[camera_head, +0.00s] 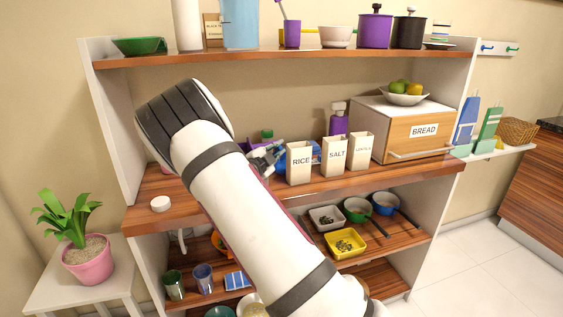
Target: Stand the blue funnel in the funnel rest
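My gripper (267,156) is small and dark at the middle shelf, just left of the RICE canister, largely hidden behind my white arm. Its fingertips are too small to make out, so I cannot tell whether it is open or shut. A blue thing (317,152) shows behind the RICE and SALT canisters, close to the gripper. It may be the blue funnel, but its shape is mostly covered, and I cannot tell whether the gripper touches it. I cannot make out a funnel rest; my arm hides part of the middle shelf.
The RICE canister (299,164), SALT canister (334,157) and a third canister (360,149) stand close right of the gripper. A bread box (416,133) is farther right. A purple bottle (338,122) stands behind. A white lid (160,203) lies on the left shelf end.

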